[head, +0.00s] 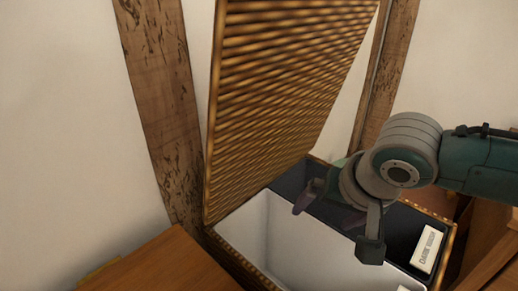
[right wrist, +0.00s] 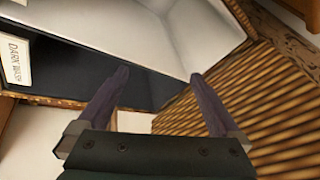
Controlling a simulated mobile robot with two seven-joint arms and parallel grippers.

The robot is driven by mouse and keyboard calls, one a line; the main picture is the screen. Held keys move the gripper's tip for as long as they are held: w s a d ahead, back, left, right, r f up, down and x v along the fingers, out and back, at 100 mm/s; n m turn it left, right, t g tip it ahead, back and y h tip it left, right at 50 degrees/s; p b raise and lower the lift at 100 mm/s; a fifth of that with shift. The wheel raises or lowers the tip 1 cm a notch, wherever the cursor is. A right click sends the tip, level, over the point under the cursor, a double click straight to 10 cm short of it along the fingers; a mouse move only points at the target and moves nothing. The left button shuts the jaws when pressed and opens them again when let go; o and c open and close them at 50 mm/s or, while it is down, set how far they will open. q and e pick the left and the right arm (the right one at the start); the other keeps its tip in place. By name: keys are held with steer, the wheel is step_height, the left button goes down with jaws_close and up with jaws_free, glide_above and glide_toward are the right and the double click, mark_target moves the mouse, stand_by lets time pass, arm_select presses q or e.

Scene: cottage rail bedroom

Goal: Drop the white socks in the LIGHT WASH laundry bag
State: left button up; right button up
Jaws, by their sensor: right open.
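The white laundry bag (head: 250,235) lines the near-left part of an open wicker hamper. It also shows in the right wrist view (right wrist: 130,22), and no socks can be made out in the part I see. The dark bag (head: 290,183) lies beside it, with a DARK WASH label (head: 428,249) that also shows in the wrist view (right wrist: 16,60). My right gripper (head: 335,228) is over the open hamper, near the line between the two bags. Its fingers (right wrist: 160,75) are apart with nothing between them. The white socks and my left gripper are not in view.
The woven hamper lid (head: 285,95) stands raised at the back, leaning near the wall and timber posts (head: 160,90). A wooden surface (head: 165,265) is at the lower left. More wooden furniture (head: 490,250) is at the right, under my right arm.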

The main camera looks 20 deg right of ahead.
arm_select(q)
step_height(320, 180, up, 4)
steer(key=p, duration=0.3)
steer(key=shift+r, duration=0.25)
arm_select(e)
steer(key=v, duration=0.6)
steer(key=s+a+r+n+y+p, duration=0.1)
steer(key=s+a+r+n+p, duration=0.25)
steer(key=r+p, duration=0.7)
steer(key=s+a+r+n+p, duration=0.2)
steer(key=s+a+r+p, duration=0.2)
steer(key=r+p, duration=0.65)
steer(key=s+r+n+g+p, duration=0.15)
steer(key=s+r+p, duration=0.35)
steer(key=r+p, duration=0.7)
steer(key=s+r+n+p, duration=0.2)
steer(key=s+r+p, duration=0.2)
steer(key=r+p, duration=0.8)
arm_select(q)
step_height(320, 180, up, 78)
steer(key=p, duration=3.3)
arm_select(e)
step_height(320, 180, up, 39)
steer(key=d, duration=0.1)
steer(key=shift+f+n, duration=0.2)
steer(key=shift+n, duration=0.1)
steer(key=shift+s, duration=0.15)
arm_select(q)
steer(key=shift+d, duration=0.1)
